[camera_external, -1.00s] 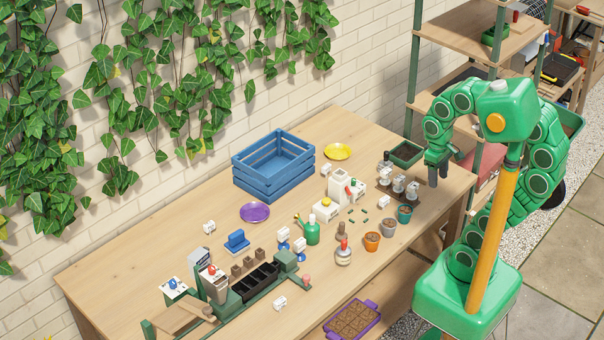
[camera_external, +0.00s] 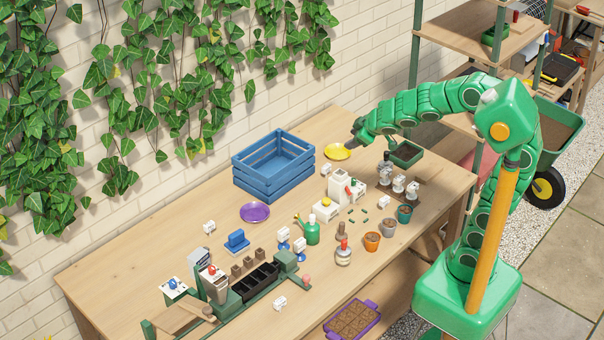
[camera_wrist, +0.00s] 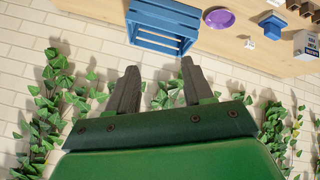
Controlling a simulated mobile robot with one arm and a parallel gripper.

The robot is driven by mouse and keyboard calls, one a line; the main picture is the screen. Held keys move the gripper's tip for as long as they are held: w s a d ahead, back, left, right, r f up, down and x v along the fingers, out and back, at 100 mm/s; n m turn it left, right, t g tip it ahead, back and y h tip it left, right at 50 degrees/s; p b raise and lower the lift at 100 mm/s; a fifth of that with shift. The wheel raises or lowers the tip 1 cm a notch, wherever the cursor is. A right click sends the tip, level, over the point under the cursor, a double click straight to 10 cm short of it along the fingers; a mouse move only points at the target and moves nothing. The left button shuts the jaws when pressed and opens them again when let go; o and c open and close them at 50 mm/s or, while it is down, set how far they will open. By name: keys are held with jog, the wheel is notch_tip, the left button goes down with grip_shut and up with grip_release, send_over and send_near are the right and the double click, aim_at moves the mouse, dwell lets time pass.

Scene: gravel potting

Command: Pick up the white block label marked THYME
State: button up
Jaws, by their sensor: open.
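Several small white block labels stand on the workbench; their lettering is too small to read, so I cannot tell which says THYME. In the external view one (camera_external: 326,170) is near the yellow saucer, one (camera_external: 209,227) is left of the purple saucer, one (camera_external: 384,202) is by the pots, and one (camera_external: 280,303) is near the front edge. The wrist view shows one white block (camera_wrist: 249,44) below the purple saucer. My gripper (camera_external: 354,139) is raised by the yellow saucer at the back of the bench. In the wrist view my gripper (camera_wrist: 160,76) is open and empty.
A blue crate (camera_external: 262,180) stands at the back, left of my gripper. The yellow saucer (camera_external: 338,152) and purple saucer (camera_external: 254,212) lie on the bench. A brick wall (camera_external: 370,75) rises behind. The back left of the bench is mostly clear.

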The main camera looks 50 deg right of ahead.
aim_at(283, 298)
jog(key=w+a+n+y, duration=0.3)
jog(key=a+n+y, duration=0.4)
jog(key=a, duration=1.4)
jog(key=s+a+f+n+g+y, duration=0.3)
jog(key=s+a+n+g+y, duration=0.35)
jog(key=s+a, duration=0.9)
jog(key=shift+m+g+y, duration=0.25)
jog(key=shift+m+g, duration=0.4)
jog(key=f, duration=0.8)
jog(key=w+f, duration=0.1)
jog(key=f, duration=0.7)
jog(key=a+f, duration=0.1)
jog(key=f, duration=0.7)
jog(key=shift+w+f, duration=0.15)
jog(key=shift+f, duration=0.05)
jog(key=shift+f+x, duration=0.1)
jog(key=shift+x, duration=1.35)
jog(key=shift+f+x, duration=0.15)
jog(key=shift+x, duration=2.3)
jog(key=shift+s, duration=0.2)
grip_shut()
